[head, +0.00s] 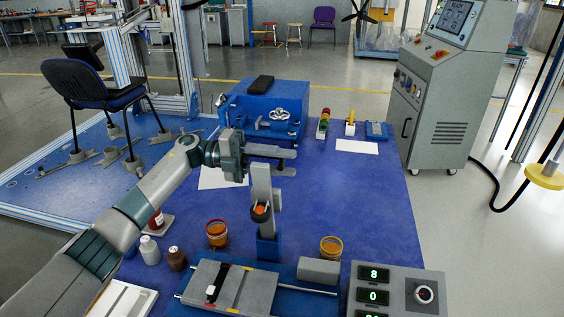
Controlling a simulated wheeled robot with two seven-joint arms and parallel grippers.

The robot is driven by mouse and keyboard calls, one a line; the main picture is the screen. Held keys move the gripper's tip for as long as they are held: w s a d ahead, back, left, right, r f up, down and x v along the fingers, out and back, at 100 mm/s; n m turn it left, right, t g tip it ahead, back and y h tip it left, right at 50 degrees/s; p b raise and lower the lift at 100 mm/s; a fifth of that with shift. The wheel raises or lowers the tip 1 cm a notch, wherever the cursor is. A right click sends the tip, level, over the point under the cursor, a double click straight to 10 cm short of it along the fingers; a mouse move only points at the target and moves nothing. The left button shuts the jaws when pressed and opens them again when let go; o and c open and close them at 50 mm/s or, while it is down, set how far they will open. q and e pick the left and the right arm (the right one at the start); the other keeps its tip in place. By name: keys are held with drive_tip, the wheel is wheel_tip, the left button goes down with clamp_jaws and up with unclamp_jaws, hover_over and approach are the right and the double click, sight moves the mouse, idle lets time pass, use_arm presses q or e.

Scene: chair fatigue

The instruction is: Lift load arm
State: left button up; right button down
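No part is marked as the load arm, and I cannot tell for certain which it is. A grey upright lever (262,187) with an orange knob (260,209) rises from a blue base on the blue table. My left gripper (281,163) reaches in from the left at the lever's top. Its two fingers point right with a gap between them. I cannot tell whether they touch the lever. A dark blue chair (83,84) stands on the test platform at the far left, beside an aluminium frame (121,70). My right gripper is out of view.
A blue vise-like machine (262,103) stands behind the gripper. Orange-filled jars (217,233) and (331,247) flank the lever's base. A grey slide fixture (238,288) and a display box (395,291) are in front. A control cabinet (449,95) stands right. The table's right middle is clear.

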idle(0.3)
